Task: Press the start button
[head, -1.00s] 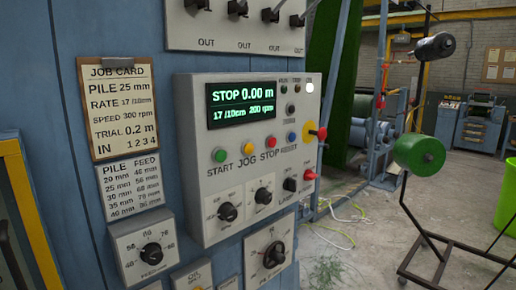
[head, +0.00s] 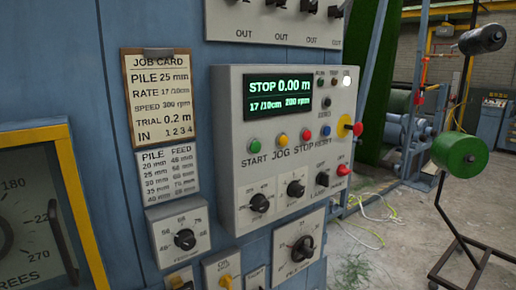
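The start button (head: 254,145) is a small green round button at the left end of a row on the grey control panel (head: 228,110), above the word START. To its right are the yellow jog button (head: 281,140), the red stop button (head: 306,135) and the blue reset button (head: 326,131). The panel's display (head: 279,93) reads STOP 0.00 m, 17/10cm, 200 rpm. Nothing covers the start button. Neither of my grippers shows in the head view.
A job card (head: 160,100) and a pile feed chart (head: 168,178) hang left of the panel. Dial knobs (head: 184,239) sit below. A yellow-framed gauge (head: 35,215) is at left. A stand with a green roll (head: 460,154) is at right. A red-and-yellow switch (head: 348,127) protrudes from the panel's right side.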

